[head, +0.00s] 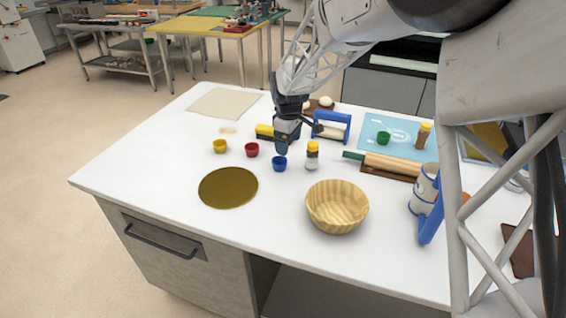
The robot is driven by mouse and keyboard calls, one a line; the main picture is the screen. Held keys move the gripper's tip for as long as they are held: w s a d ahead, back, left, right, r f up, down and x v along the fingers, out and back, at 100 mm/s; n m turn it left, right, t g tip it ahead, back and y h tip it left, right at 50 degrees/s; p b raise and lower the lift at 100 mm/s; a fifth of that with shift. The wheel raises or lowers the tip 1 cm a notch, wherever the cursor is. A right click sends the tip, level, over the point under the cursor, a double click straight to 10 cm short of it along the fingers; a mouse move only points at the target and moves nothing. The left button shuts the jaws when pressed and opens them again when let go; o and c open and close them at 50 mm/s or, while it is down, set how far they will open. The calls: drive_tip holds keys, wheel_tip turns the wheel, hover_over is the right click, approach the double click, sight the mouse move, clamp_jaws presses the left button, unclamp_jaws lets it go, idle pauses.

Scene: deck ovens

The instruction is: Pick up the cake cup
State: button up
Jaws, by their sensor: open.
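Several small cups that look like cake cups stand on the white table. A blue cup (279,164) is nearest my gripper. A red cup (252,150) and a yellow cup (220,146) stand to its left. A green cup (383,138) stands on the light blue mat (373,124). My gripper (282,149) points down close to the blue cup, just above or behind it in the picture. It is open, with no cup seen between its fingers. Its fingertips overlap in this view, and I cannot tell whether they touch the blue cup.
A shaker with a yellow lid (312,156) stands close right of the blue cup. A wooden bowl (337,206) and a round brown-gold mat (228,187) lie in front. A rolling pin (385,164), a blue-handled tool (332,126) and a yellow-black item (264,131) are nearby. The front left tabletop is clear.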

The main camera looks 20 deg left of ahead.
sight(280, 163)
drive_tip(key=a+f, duration=0.2)
drive_tip(key=a, duration=0.1)
drive_tip(key=shift+w+a+n, duration=0.1)
drive_tip(key=shift+w+n, duration=0.1)
drive_tip(key=shift+n, duration=0.2)
drive_tip(key=shift+f, duration=0.15)
drive_tip(key=shift+f, duration=1.2)
drive_tip(key=shift+f, duration=0.1)
drive_tip(key=shift+f, duration=2.5)
drive_tip(key=shift+c, duration=0.5)
